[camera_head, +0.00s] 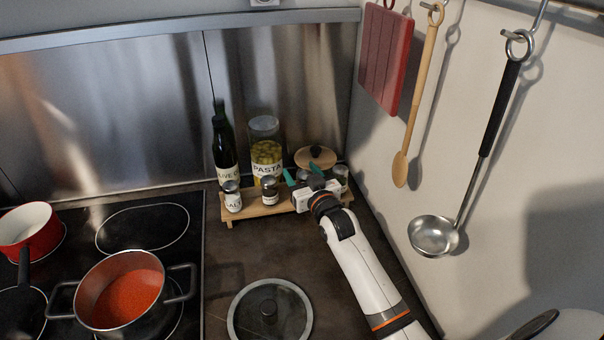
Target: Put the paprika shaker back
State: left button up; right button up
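A low wooden rack (283,208) stands against the back wall and bears several small shakers. The left one (232,198) reads as salt. A second dark-lidded shaker (269,191) stands to its right, its label too small to read. Another shaker (342,177) shows at the rack's right end, partly behind my gripper. I cannot tell which one is paprika. My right gripper (302,173) is over the right part of the rack, pointing to the back, its teal fingertips apart. Its body hides what is between and below them. My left gripper is out of view.
An olive oil bottle (223,150), a pasta jar (265,148) and a wooden lid (315,158) stand behind the rack. A glass lid (270,312) lies in front. A pot of red sauce (125,298) is on the hob. A ladle (434,235) hangs on the right wall.

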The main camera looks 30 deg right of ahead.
jog(key=shift+r, duration=0.3)
jog(key=s+p, duration=0.6)
jog(key=s, duration=0.6)
jog(key=shift+a, duration=0.35)
jog(key=shift+f, duration=0.15)
